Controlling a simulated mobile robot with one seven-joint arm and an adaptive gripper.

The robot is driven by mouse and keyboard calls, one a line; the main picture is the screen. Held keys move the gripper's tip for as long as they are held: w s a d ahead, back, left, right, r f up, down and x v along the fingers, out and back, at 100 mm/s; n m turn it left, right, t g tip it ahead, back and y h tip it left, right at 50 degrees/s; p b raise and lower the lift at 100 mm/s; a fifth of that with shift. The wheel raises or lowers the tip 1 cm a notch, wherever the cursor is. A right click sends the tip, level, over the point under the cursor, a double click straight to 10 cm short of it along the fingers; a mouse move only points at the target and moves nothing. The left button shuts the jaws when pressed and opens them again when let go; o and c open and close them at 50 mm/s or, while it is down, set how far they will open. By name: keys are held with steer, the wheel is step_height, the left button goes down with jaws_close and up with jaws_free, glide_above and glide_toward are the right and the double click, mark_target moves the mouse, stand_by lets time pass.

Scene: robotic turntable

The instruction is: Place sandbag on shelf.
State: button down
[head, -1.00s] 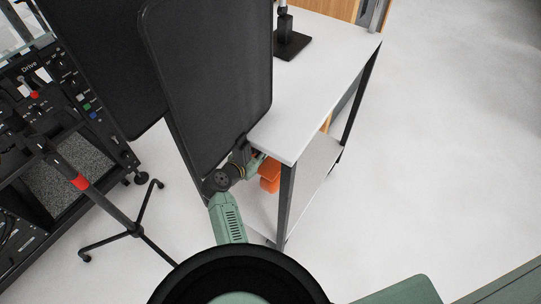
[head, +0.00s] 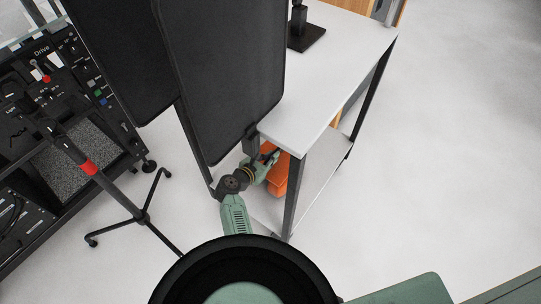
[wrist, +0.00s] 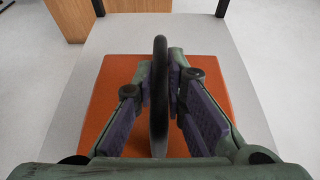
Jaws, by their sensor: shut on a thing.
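An orange sandbag (head: 280,178) with a black loop handle is at the near end of the table, below the tabletop. My gripper (head: 268,158) is shut on the sandbag's handle. In the wrist view, the fingertips (wrist: 161,72) pinch the dark handle upright, with the orange sandbag (wrist: 207,75) beneath them. The pale lower shelf (head: 322,168) lies under the tabletop. In the wrist view, the shelf (wrist: 243,90) shows around the bag on both sides. I cannot tell whether the bag touches the shelf. The tabletop and a table leg hide part of the bag in the head view.
The white tabletop (head: 330,70) overhangs the shelf, and a dark table leg (head: 296,195) stands right of the bag. Black panels (head: 225,80) stand close behind my arm. A control console (head: 50,80) and a tripod stand (head: 120,195) are at left. Floor at right is clear.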

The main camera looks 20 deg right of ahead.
steer(key=shift+w+r, duration=0.2)
steer(key=shift+r, duration=0.1)
steer(key=c, duration=2)
jaws_free()
steer(key=shift+s+f, duration=0.2)
steer(key=shift+f, duration=0.15)
steer(key=shift+c, duration=0.2)
steer(key=o, duration=0.4)
steer(key=shift+r, duration=0.15)
steer(key=v, duration=1.2)
